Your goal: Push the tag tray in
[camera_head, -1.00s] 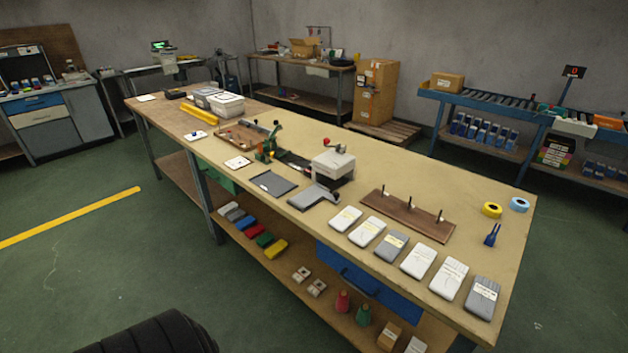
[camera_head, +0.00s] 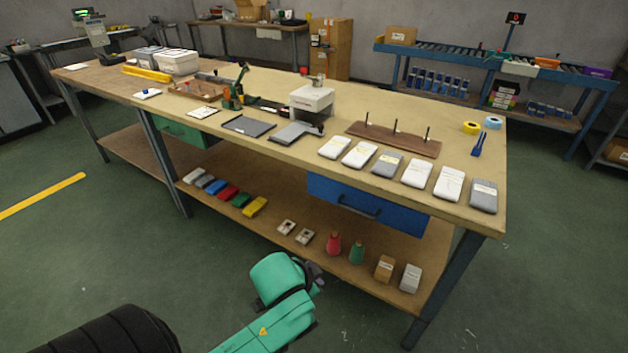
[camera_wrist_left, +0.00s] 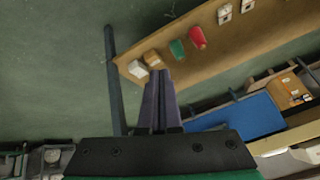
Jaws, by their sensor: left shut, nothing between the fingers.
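No tray is marked as the tag tray, so I cannot tell which one it is. A flat dark grey tray (camera_head: 248,125) lies on the bench near its front edge. A grey slanted plate (camera_head: 293,133) sits in front of a white press-like box (camera_head: 312,98). A blue drawer (camera_head: 345,198) with a dark handle hangs under the bench top; it also shows in the left wrist view (camera_wrist_left: 245,118). My left gripper (camera_wrist_left: 158,75) is shut and empty, in front of the bench and apart from the drawer. In the head view its fingers are mostly hidden. My right gripper is out of view.
The lower shelf (camera_head: 330,260) holds folded coloured items, red and green cones and small boxes. Sock packs (camera_head: 416,173) lie along the bench front, before a brown pegged board (camera_head: 393,140). A bench leg (camera_head: 440,285) stands at right. Floor in front is clear.

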